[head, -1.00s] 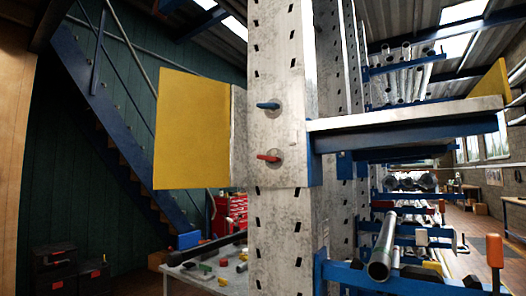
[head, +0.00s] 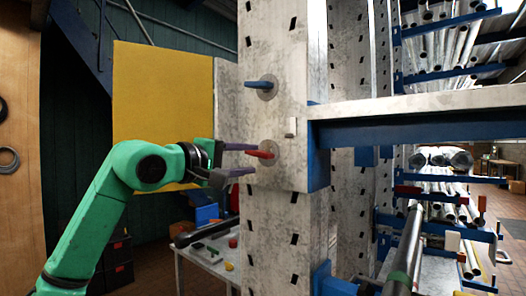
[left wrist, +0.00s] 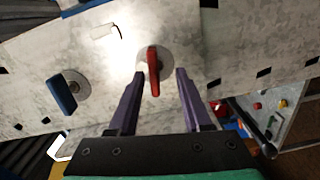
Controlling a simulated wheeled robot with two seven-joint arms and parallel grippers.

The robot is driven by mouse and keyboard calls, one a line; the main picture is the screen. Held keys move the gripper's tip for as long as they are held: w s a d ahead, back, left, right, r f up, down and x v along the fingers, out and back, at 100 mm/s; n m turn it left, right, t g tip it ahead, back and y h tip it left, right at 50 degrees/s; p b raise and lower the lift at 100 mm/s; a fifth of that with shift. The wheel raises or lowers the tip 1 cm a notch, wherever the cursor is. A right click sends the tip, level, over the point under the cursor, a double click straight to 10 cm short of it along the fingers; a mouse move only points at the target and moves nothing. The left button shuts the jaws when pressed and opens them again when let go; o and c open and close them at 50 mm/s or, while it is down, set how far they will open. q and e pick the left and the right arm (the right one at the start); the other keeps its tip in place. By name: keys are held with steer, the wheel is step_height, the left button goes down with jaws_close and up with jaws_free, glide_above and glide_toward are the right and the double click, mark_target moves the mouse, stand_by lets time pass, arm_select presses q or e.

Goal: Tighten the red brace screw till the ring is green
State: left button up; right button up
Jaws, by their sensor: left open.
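The red brace screw (head: 262,154) has a red lever handle and sits on the grey mast post, with a round grey ring (left wrist: 166,61) around its base. I see no green on that ring. My left gripper (head: 248,160) comes in from the left, open, its two purple fingers pointing at the post. In the left wrist view the red handle (left wrist: 153,74) stands between the spread fingers (left wrist: 160,78), apparently without touching either. A blue-handled screw (head: 260,86) sits above the red one; it also shows in the left wrist view (left wrist: 61,92). My right gripper is not in view.
A yellow panel (head: 160,95) stands left of the post, behind my left arm. A beam (head: 430,130) runs right from the post. A table with small parts (head: 215,252) stands low behind.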

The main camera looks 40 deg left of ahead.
mark_target(255, 154)
arm_select(q)
steer(key=shift+s+a+r+y, duration=0.2)
steer(key=shift+r+y, duration=0.1)
steer(key=shift+r, duration=0.1)
steer(key=w+p, duration=0.4)
steer(key=w, duration=0.1)
steer(key=shift+r+p, duration=0.25)
steer(key=shift+p, duration=0.05)
steer(key=shift+s+a+f, duration=0.1)
steer(key=shift+f, duration=0.05)
steer(key=c, duration=0.3)
jaws_close()
steer(key=m, duration=0.3)
steer(key=shift+m, duration=0.4)
steer(key=m, duration=0.5)
steer(key=shift+m+p, duration=0.3)
steer(key=shift+c, duration=0.7)
jaws_free()
steer(key=shift+m, duration=0.4)
steer(key=o, duration=0.4)
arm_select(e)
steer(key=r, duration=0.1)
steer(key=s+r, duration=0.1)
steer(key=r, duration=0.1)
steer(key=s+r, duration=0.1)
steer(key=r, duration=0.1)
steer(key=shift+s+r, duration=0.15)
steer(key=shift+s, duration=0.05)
